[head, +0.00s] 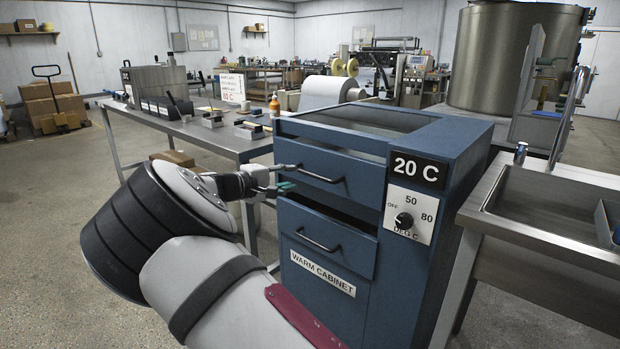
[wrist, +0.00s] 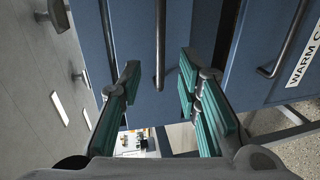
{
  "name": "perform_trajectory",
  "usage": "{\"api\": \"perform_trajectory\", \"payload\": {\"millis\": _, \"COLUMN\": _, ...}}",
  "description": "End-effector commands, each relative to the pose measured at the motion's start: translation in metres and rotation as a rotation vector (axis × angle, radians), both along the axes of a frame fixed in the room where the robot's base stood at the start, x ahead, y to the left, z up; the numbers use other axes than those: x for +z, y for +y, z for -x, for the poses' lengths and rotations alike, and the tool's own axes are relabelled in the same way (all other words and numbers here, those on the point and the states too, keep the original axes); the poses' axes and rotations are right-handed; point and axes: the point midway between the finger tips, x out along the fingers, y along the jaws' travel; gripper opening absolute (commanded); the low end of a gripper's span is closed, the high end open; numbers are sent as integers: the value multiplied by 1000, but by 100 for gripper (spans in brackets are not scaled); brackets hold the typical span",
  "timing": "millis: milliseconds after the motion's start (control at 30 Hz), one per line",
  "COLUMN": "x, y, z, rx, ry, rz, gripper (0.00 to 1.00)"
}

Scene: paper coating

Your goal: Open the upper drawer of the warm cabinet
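The blue warm cabinet (head: 455,190) stands in the middle of the head view. Its upper drawer (head: 345,196) looks closed and has a dark bar handle (head: 323,176). My gripper (head: 289,177) is at the left end of this handle. In the wrist view my gripper (wrist: 159,72) is open, its teal-padded fingers on either side of the upper handle (wrist: 160,45). There is space between the bar and each finger. The lower drawer (head: 350,250) has its own handle (head: 318,243), and a dark gap shows above its front.
A steel table (head: 225,140) with small tools and trays stands behind and left of the cabinet. A steel sink unit (head: 478,212) stands close on the right. The cabinet's front right carries a knob panel (head: 409,214) and a 20 C display (head: 418,170). Floor at left is clear.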

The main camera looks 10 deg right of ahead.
Motion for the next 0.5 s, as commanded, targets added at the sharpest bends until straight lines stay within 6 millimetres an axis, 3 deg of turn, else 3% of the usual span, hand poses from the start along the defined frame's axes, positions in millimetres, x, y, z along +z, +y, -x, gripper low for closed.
{"api": "perform_trajectory", "payload": {"millis": 200, "x": -11, "y": -38, "z": -26, "rx": -4, "ry": 1, "rz": 0, "gripper": 31}}
{"api": "perform_trajectory", "payload": {"millis": 500, "x": -19, "y": -70, "z": -50, "rx": -1, "ry": 1, "rz": -1, "gripper": 31}}
